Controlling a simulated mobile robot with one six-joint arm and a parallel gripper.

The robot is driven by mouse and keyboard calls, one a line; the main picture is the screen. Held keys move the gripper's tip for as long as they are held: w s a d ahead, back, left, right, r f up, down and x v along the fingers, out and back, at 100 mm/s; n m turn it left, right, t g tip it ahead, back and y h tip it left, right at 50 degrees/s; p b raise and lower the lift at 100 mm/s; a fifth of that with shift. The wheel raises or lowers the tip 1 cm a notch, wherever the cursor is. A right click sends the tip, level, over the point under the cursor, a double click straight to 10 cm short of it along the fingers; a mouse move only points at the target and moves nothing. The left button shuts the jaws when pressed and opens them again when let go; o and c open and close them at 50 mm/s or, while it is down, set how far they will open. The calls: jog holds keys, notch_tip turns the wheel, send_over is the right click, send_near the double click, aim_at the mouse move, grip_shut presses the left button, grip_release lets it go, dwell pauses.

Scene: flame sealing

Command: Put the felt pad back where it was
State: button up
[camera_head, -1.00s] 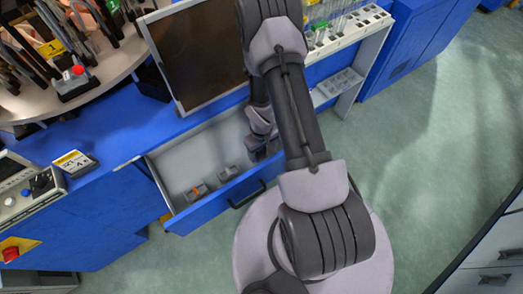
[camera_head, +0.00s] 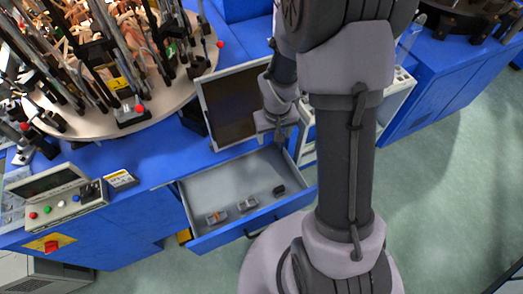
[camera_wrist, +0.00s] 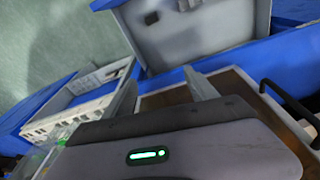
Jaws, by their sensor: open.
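A small dark block (camera_head: 279,190), which looks like the felt pad, lies in the open drawer (camera_head: 205,192), near its right front corner. A dark block (camera_wrist: 151,17) also shows in the drawer in the wrist view. My gripper (camera_head: 273,134) is open and empty, above the back edge of the drawer beside the dark-faced panel. In the wrist view my fingers (camera_wrist: 160,80) stand apart with nothing between them. The gripper is clear of the dark block.
Two small grey blocks, one with an orange top (camera_head: 216,217) and one plainer (camera_head: 247,204), lie left of the dark block. A framed dark panel (camera_head: 232,105) stands behind the drawer. A round rack of tools (camera_head: 100,125) is at the left.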

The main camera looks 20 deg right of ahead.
jog(key=s+a+r+m+t, duration=0.1)
jog(key=s+a+r, duration=0.15)
jog(key=r, duration=0.55)
jog(key=s+a+r+m+t, duration=0.1)
jog(key=s+a+r, duration=0.15)
jog(key=r, duration=0.55)
jog(key=s+a+r+t+y, duration=0.2)
jog(key=s+a+r, duration=0.6)
jog(key=s, duration=0.3)
jog(key=shift+s+r+m+y, duration=0.25)
jog(key=shift+r+m+y, duration=0.15)
jog(key=shift+r, duration=0.4)
